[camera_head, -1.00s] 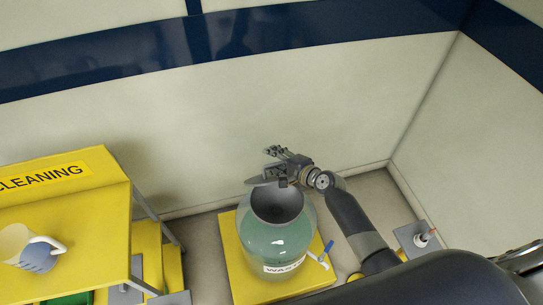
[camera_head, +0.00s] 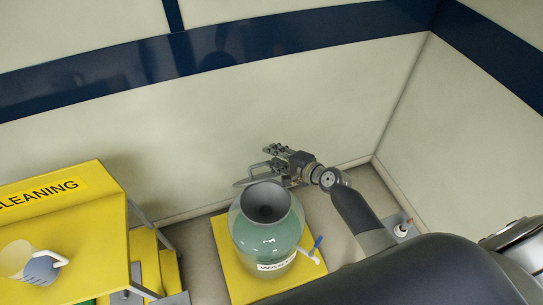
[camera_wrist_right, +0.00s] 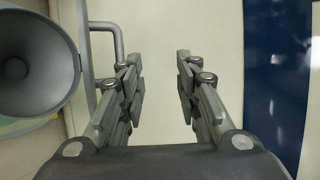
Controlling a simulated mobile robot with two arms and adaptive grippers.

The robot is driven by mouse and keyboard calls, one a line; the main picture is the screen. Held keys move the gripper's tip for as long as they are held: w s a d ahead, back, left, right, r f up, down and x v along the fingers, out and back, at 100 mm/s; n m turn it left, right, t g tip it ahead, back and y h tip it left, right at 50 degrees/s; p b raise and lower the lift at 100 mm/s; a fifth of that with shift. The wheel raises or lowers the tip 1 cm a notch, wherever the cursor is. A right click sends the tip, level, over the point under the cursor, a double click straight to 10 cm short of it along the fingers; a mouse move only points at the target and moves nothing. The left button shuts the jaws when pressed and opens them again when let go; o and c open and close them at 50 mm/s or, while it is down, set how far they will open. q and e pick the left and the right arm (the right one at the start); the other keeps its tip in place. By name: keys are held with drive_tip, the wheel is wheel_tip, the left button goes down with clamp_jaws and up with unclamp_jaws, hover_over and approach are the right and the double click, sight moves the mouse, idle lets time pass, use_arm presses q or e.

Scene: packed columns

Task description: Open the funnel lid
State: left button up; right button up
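The dark grey funnel (camera_head: 268,203) sits in the top of a green glass waste bottle (camera_head: 267,240), and its round mouth is uncovered. The funnel lid (camera_head: 250,182) stands raised at the rear rim, seen nearly edge-on, with a looped handle (camera_head: 254,170) on its back. In the right wrist view the funnel (camera_wrist_right: 35,70) is at the left and the handle (camera_wrist_right: 118,35) lies just left of the fingers. My right gripper (camera_head: 272,157) is behind and right of the lid. The wrist view shows its fingers (camera_wrist_right: 158,65) apart with nothing between them. My left gripper is out of view.
The bottle stands on a yellow base (camera_head: 228,262), with a blue-handled tap (camera_head: 316,245) at its right. A yellow cleaning cart (camera_head: 85,235) with a jug (camera_head: 40,265) is at the left. A pale wall (camera_head: 200,150) rises close behind the gripper.

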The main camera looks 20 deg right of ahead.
drive_tip(key=shift+r, duration=0.15)
drive_tip(key=shift+w+r+p, duration=0.1)
drive_tip(key=shift+p, duration=0.25)
drive_tip(key=shift+s+d+r, duration=0.2)
drive_tip(key=shift+s+r, duration=0.05)
drive_tip(key=shift+s, duration=0.05)
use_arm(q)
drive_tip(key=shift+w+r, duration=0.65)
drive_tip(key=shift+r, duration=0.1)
use_arm(e)
drive_tip(key=shift+s, duration=0.1)
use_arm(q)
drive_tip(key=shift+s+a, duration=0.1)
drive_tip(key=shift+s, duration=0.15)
use_arm(e)
drive_tip(key=v, duration=1.1)
drive_tip(key=shift+s+r, duration=0.25)
drive_tip(key=shift+d, duration=0.1)
drive_tip(key=shift+c, duration=0.2)
